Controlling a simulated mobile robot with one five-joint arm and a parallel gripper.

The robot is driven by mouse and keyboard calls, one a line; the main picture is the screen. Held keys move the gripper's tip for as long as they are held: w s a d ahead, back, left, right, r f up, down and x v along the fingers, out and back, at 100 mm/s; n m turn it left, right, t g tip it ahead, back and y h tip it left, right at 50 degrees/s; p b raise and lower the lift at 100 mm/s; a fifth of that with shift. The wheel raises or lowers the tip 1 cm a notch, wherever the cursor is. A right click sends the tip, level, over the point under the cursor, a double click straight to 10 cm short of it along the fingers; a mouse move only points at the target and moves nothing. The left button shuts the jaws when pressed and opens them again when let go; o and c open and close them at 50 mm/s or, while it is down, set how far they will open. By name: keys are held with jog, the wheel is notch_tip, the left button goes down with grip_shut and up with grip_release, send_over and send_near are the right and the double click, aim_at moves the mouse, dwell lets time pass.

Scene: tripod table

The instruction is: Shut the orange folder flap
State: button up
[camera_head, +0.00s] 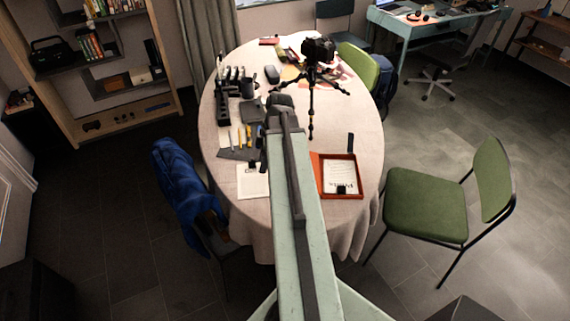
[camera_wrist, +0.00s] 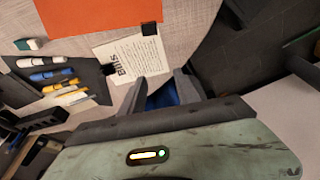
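The orange folder (camera_head: 358,184) lies open at the table's front right in the head view, with a white printed sheet (camera_head: 340,172) inside. An orange strip (camera_head: 316,172) at its left side appears to be its flap, running up to my arm, which may hide the rest. In the wrist view a flat orange panel (camera_wrist: 100,12), apparently the flap, crosses the top edge. My gripper (camera_wrist: 160,88) has its two fingers apart with nothing between them. It is nearer than the orange panel and not touching it. In the head view my gripper (camera_head: 280,104) is over the table, left of the folder.
A sheet marked Bills (camera_wrist: 125,55) lies beside the orange panel. Pens and markers (camera_wrist: 60,75) lie on a dark mat. A camera tripod (camera_head: 311,90) stands behind the folder. A green chair (camera_head: 425,205) stands to the right, and a blue jacket (camera_head: 180,190) hangs at left.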

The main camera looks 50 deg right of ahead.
jog(key=s+d+m, duration=0.1)
jog(key=s+d, duration=0.4)
jog(key=b+x, duration=0.9)
jog(key=shift+w+f, duration=0.2)
jog(key=shift+f, duration=0.2)
grip_shut()
